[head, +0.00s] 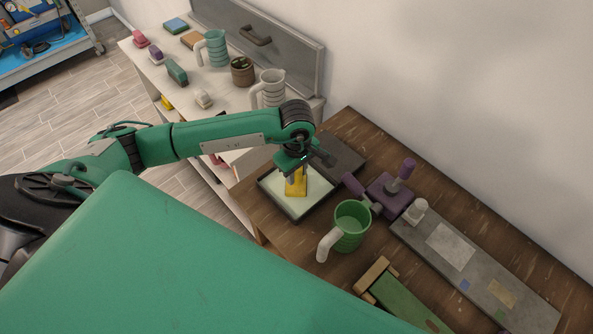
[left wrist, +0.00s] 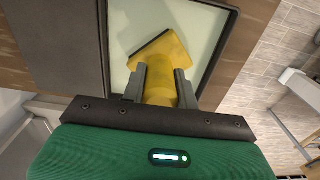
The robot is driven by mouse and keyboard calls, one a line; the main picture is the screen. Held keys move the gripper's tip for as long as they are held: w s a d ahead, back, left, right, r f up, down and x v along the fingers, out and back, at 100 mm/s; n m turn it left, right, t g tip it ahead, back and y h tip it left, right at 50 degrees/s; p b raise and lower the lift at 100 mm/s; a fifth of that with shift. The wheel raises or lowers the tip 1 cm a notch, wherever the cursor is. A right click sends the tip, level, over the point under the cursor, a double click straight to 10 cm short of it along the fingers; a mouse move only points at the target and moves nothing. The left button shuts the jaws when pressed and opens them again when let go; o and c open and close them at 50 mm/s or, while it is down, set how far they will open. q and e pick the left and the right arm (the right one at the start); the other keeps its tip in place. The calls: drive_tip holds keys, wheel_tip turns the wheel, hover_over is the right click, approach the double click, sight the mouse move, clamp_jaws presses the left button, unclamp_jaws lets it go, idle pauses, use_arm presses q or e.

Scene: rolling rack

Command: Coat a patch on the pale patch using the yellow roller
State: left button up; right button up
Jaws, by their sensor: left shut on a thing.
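My left gripper (head: 295,168) is shut on the yellow roller (head: 296,186) and points down over the dark-rimmed tray (head: 264,190). In the left wrist view the roller (left wrist: 160,48) shows between the two grey fingers (left wrist: 160,85), in front of the tray's pale contents (left wrist: 192,22). I cannot tell whether the roller touches those contents. The pale patch (head: 451,246) lies on a long grey board (head: 425,238) at the right of the wooden table, well apart from the roller. My right gripper is not in view.
A green mug (head: 350,228) and a purple tool (head: 390,193) stand between tray and board. A green, wood-ended object (head: 405,303) lies at the table's front. A white shelf (head: 215,84) with mugs and small items stands behind left. A wall borders the right.

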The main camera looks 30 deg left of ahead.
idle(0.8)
use_arm(q)
drive_tip(key=shift+f+b, duration=0.1)
drive_tip(key=shift+b, duration=0.35)
idle(0.7)
drive_tip(key=shift+r+p, duration=0.5)
drive_tip(key=shift+r, duration=0.8)
drive_tip(key=shift+r+p, duration=0.7)
drive_tip(key=shift+r, duration=1.6)
